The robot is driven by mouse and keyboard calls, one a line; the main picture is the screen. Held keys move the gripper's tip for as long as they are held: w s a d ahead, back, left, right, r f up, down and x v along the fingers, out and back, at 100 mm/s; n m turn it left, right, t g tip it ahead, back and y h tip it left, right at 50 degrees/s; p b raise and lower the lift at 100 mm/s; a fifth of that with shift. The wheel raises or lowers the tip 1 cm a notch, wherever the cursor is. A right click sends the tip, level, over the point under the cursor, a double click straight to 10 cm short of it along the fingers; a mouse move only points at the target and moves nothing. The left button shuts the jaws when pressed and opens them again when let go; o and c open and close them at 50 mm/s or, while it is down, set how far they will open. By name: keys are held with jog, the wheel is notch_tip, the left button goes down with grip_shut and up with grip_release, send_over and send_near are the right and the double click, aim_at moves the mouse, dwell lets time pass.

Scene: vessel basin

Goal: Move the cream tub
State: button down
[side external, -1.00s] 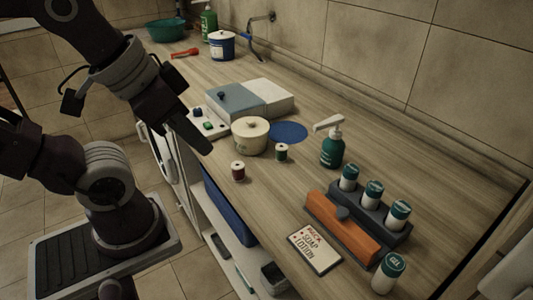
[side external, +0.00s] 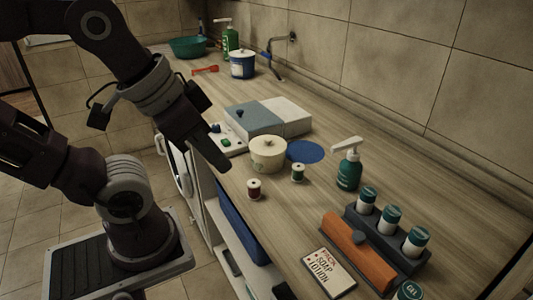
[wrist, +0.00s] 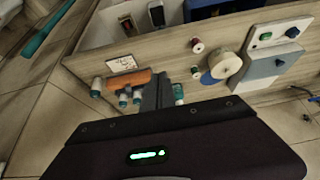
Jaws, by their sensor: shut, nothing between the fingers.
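The cream tub (side external: 268,155) is a round, lidded pot with a small knob, standing upright on the wooden counter. A flat blue disc (side external: 305,151) lies just to its right, on the far side. In the wrist view the tub (wrist: 226,66) shows right of centre, with the blue disc (wrist: 207,79) partly seen beside it. My gripper (side external: 223,166) is shut and empty, above the counter's front edge to the left of the tub and apart from it.
A red spool (side external: 254,189) and a green spool (side external: 298,173) stand close to the tub. A grey-and-white box (side external: 268,117) and a switch panel (side external: 230,141) lie behind it. A teal pump bottle (side external: 348,170) and a rack of bottles (side external: 388,235) stand to the right.

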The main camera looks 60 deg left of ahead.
jog(key=w+a+f+n+g, duration=0.15)
jog(key=w+a+n, duration=0.25)
jog(key=a+n, duration=1.1)
jog(key=w+a+f+n+g, duration=0.1)
jog(key=w+a+f+n, duration=0.5)
jog(key=n, duration=1.5)
jog(key=w+f, duration=0.1)
jog(key=f, duration=0.1)
jog(key=w+a+f, duration=0.1)
jog(key=f, duration=0.1)
jog(key=w+a+f, duration=0.1)
jog(key=f, duration=0.1)
jog(key=shift+w+f, duration=0.25)
jog(key=shift+w, duration=0.55)
